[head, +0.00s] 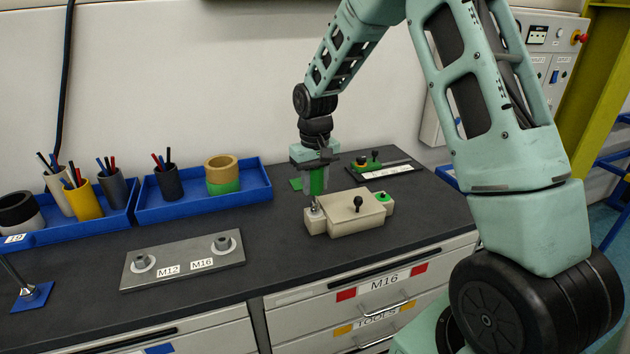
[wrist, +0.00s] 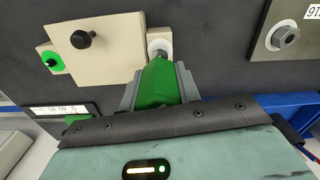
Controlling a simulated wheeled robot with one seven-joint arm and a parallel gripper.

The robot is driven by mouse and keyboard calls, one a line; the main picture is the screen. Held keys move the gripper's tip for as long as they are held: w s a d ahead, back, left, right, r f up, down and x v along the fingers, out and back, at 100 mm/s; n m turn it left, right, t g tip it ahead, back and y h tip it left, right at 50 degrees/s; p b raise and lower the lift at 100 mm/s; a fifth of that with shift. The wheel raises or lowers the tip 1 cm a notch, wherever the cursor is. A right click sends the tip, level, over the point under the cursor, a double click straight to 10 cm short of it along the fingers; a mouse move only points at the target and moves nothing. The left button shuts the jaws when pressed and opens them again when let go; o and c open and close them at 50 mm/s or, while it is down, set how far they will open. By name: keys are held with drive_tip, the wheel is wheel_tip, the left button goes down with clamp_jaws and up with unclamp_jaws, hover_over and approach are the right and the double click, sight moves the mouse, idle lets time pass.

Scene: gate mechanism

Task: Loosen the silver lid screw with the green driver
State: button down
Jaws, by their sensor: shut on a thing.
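My gripper (head: 317,190) is shut on the green driver (head: 317,180), which it holds upright above the left end of the beige box (head: 352,218). The silver lid screw (head: 314,208) is on the small lug at that end, just below the driver. In the wrist view the green driver (wrist: 158,85) sits between the two grey fingers, with its far end by the silver screw (wrist: 160,50) in its pale ring. The driver's tip is hard to make out, so I cannot tell whether it touches the screw. A black knob (wrist: 82,38) stands on the box lid.
A second lug with a green ring (head: 383,197) is at the box's right end. A grey plate marked M12 and M16 (head: 185,262) lies front left. Blue trays (head: 240,197) with pen cups stand behind. A dark board (head: 385,172) lies behind the box.

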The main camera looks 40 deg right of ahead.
drive_tip(key=shift+r+p, duration=2.45)
drive_tip(key=shift+r, duration=0.75)
drive_tip(key=shift+f, duration=0.1)
drive_tip(key=shift+d, duration=0.15)
